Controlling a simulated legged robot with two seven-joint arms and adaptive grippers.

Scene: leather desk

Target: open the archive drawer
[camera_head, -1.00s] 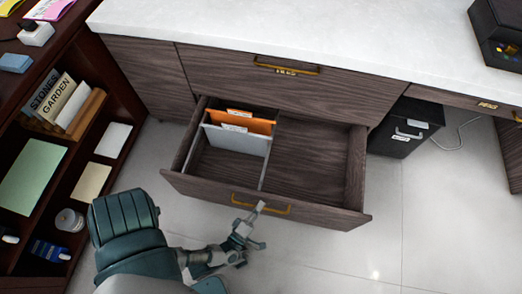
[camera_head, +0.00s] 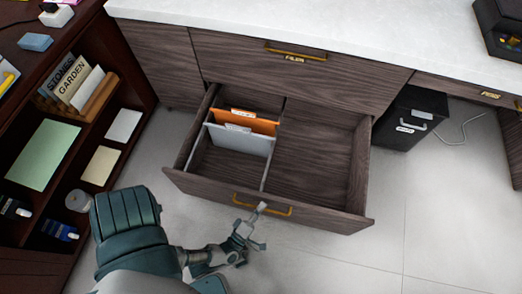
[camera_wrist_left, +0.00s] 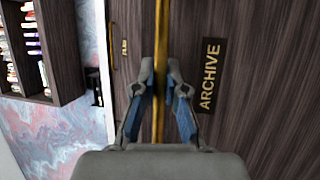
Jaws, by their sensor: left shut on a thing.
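The archive drawer (camera_head: 315,205) is the lower drawer of the dark wood desk, and it stands pulled well out. Orange and grey folders (camera_head: 243,132) stand in its left compartment; the right compartment is empty. Its brass handle (camera_head: 280,210) is on the front panel. My left gripper (camera_head: 258,212) is at this handle. In the left wrist view the fingers (camera_wrist_left: 160,85) are shut around the brass bar (camera_wrist_left: 161,40), beside the "ARCHIVE" label (camera_wrist_left: 209,74). My right gripper is not in view.
The upper drawer (camera_head: 300,66) with its own brass handle is shut. A dark bookshelf (camera_head: 130,82) stands at the left. A black cabinet (camera_head: 408,118) stands under the desk at the right. The floor (camera_head: 420,220) at the right is clear.

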